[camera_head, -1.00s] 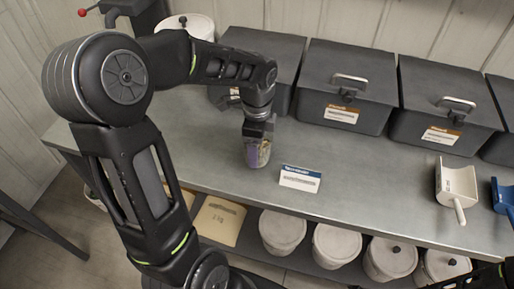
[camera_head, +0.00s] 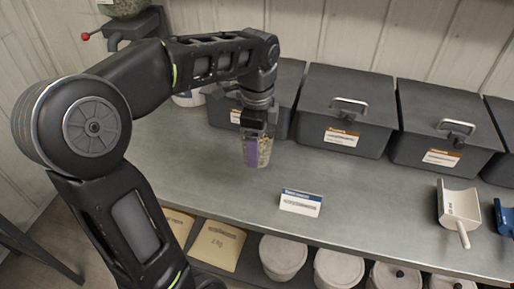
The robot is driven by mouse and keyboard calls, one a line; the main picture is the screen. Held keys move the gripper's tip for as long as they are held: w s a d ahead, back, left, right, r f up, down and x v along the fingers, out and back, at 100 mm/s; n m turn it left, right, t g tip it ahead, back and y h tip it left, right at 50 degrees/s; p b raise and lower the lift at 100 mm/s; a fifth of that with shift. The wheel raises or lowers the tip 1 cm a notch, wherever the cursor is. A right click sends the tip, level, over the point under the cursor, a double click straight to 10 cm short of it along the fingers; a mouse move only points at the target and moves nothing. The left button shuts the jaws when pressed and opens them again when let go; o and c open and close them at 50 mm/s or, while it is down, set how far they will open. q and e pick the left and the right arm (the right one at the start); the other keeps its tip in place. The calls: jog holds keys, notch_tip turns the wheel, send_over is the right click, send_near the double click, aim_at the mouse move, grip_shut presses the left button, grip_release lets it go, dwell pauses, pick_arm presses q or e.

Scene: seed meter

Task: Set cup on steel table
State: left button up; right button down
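The fingers partly hide the cup's rim. I cannot tell whether the cup's base touches the table. My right gripper is not in view.
Dark lidded bins (camera_head: 345,108) line the back of the table. A blue-and-white label card (camera_head: 301,202) stands right of the cup. A white scoop (camera_head: 458,208) lies further right. White tubs (camera_head: 283,257) and paper bags (camera_head: 218,246) sit on the lower shelf.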

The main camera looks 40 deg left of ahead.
pick_arm(q)
jog(key=shift+w, duration=0.1)
dwell(0.4)
jog(key=w+d+f+n, duration=0.5)
jog(key=w+d+n, duration=0.5)
jog(key=d+n, duration=0.2)
jog(key=shift+w+d+n, duration=0.15)
jog(key=shift+w+n, duration=0.25)
jog(key=shift+n, duration=0.3)
